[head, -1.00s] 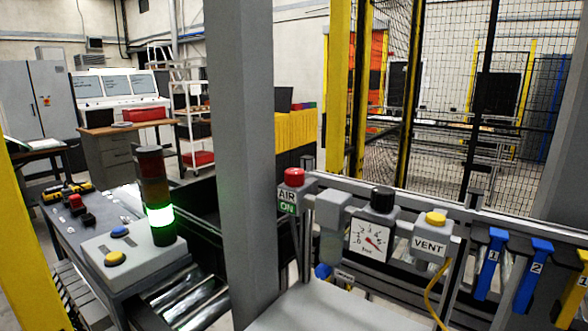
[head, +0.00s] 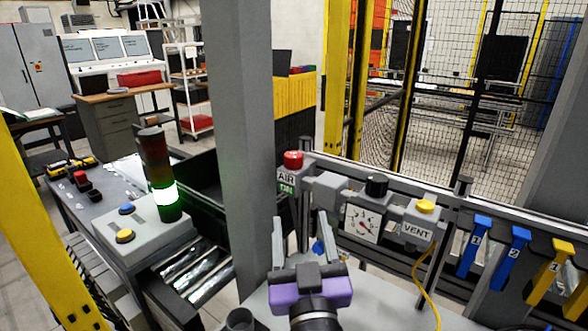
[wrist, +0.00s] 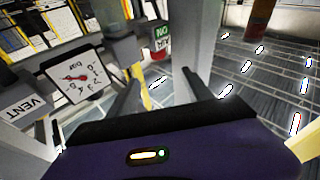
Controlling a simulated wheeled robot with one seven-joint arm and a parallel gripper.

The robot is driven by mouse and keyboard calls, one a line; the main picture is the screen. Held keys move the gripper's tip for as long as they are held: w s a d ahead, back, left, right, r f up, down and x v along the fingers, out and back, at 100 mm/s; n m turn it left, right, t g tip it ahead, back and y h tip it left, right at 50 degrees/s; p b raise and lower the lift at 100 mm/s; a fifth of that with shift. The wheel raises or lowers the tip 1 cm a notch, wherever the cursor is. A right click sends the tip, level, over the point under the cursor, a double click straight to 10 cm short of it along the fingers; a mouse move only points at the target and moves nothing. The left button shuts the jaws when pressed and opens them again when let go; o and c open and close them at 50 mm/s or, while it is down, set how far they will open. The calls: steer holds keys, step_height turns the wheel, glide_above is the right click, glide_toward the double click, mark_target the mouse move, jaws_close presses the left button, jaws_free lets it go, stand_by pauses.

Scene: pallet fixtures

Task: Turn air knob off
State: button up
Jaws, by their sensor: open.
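The red air knob (head: 293,160) sits on top of a grey block at the centre of the head view. The label below it (head: 287,182) reads AIR with a green ON sign. In the wrist view the AIR/ON label (wrist: 162,38) appears upside down, with red of the knob (wrist: 158,51) beneath it. My gripper (head: 301,222) is open and empty, with its two fingers apart, below and in front of the knob.
Right of the knob are a pressure gauge (head: 362,223), a black regulator knob (head: 376,186) and a yellow VENT button (head: 425,207). Blue and yellow numbered handles (head: 515,248) hang farther right. A grey post (head: 238,150) stands close on the left. A lit green stack light (head: 165,194) stands beyond it.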

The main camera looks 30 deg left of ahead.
steer(key=w+a+r+m+h+p, duration=0.1)
steer(key=w+a+r, duration=0.1)
steer(key=a+r, duration=0.25)
steer(key=w+a+r+h, duration=0.1)
steer(key=w+a+r, duration=0.2)
steer(key=r, duration=0.2)
steer(key=m+h, duration=0.2)
steer(key=h, duration=0.1)
glide_toward(293, 163)
steer(key=w, duration=0.3)
steer(key=shift+g, duration=0.4)
steer(key=shift+a+r+p+x, duration=0.15)
steer(key=shift+p+x, duration=0.15)
steer(key=shift+x, duration=0.95)
steer(key=shift+a+r+p+x, duration=0.15)
steer(key=shift+p+x, duration=0.2)
steer(key=shift+x, duration=0.95)
steer(key=shift+a+r+p+x, duration=0.15)
steer(key=shift+p+x, duration=0.15)
steer(key=shift+x, duration=0.95)
steer(key=shift+s+f, duration=0.1)
steer(key=shift+s, duration=0.05)
jaws_close()
